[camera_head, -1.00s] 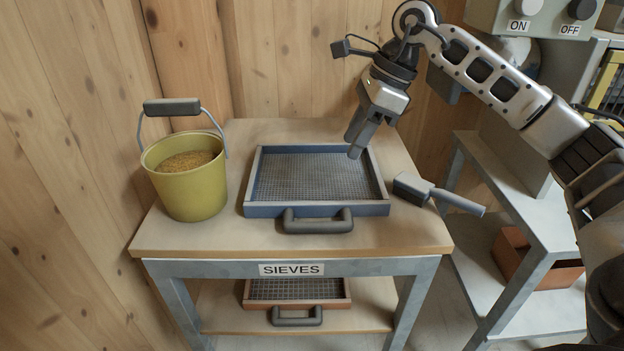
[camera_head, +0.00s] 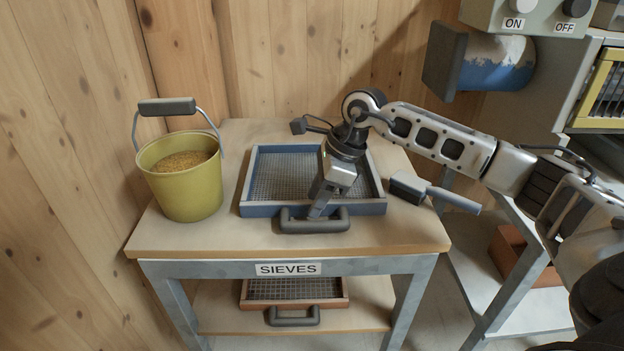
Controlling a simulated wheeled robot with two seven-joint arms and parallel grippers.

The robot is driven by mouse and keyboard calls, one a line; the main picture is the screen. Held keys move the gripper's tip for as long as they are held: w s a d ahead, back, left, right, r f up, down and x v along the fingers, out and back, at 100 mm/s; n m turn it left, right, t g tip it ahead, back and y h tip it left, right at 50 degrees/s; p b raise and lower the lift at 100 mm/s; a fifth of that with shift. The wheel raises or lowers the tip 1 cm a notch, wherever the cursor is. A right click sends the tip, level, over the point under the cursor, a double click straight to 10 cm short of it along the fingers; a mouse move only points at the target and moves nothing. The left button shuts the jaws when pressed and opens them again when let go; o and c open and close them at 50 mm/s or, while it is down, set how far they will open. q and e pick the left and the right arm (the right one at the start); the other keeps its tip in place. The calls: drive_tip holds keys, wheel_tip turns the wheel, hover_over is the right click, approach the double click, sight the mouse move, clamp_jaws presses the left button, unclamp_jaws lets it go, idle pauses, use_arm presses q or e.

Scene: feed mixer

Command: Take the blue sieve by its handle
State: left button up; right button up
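The blue sieve (camera_head: 262,211) lies flat on the wooden top of the table, with its grey mesh facing up. Its dark grey handle (camera_head: 294,226) sticks out from the front side. My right gripper (camera_head: 318,212) points down over the sieve's front rim, with its fingertips at the handle. The fingers overlap in this view, so I cannot tell whether they are apart or closed on the handle. The gripper and wrist hide part of the mesh and front rim. My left gripper is not in view.
A yellow bucket of grain (camera_head: 186,190) stands left of the sieve. A brush (camera_head: 432,191) lies at the table's right edge, close to my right arm. An orange-red sieve (camera_head: 340,303) is on the lower shelf. A machine with ON and OFF knobs (camera_head: 541,22) is at upper right.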

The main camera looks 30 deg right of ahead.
drive_tip(key=shift+f, duration=0.4)
idle(0.3)
drive_tip(key=shift+r, duration=0.1)
clamp_jaws()
